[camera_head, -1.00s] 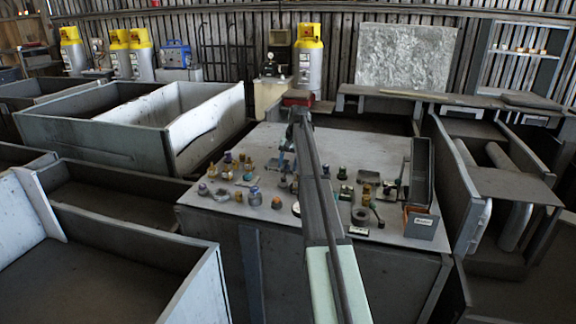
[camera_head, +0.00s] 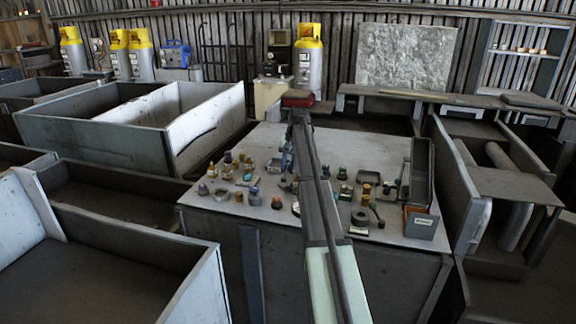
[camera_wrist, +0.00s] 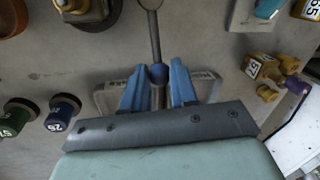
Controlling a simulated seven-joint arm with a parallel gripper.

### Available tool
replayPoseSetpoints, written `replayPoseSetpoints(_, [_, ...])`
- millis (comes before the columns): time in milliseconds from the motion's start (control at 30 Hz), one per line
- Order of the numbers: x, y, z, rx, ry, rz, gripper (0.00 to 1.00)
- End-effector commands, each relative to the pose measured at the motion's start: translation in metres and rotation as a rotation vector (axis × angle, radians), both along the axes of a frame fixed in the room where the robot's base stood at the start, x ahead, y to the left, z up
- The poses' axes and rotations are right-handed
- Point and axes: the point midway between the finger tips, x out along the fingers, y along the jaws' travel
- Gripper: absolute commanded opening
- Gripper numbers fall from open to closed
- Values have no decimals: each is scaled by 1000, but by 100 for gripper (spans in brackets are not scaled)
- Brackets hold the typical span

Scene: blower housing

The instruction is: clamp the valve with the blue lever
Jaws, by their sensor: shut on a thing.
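The fingers are closed in on this rod. I cannot tell whether it is the lever of the valve, since its lower part is hidden by my gripper. The rod runs up to a round grey end (camera_wrist: 151,3). A teal-blue piece (camera_wrist: 268,8) is cut off at the top right edge; it may be a lever. In the head view my gripper (camera_head: 287,160) is small, low over the table and partly hidden by my arm.
A shallow grey tray (camera_wrist: 108,98) lies behind the fingers. Brass fittings (camera_wrist: 262,68), one with a purple tip, are at right. Blue-capped (camera_wrist: 62,112) and green-capped (camera_wrist: 20,115) parts are at left. The grey table (camera_head: 330,140) has free room at its back.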

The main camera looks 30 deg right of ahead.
Motion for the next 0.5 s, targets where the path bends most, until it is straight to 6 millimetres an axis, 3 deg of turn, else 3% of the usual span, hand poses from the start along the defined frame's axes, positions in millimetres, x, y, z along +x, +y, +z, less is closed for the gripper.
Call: replayPoseSetpoints(500, [2,2,0,1,1,31,0])
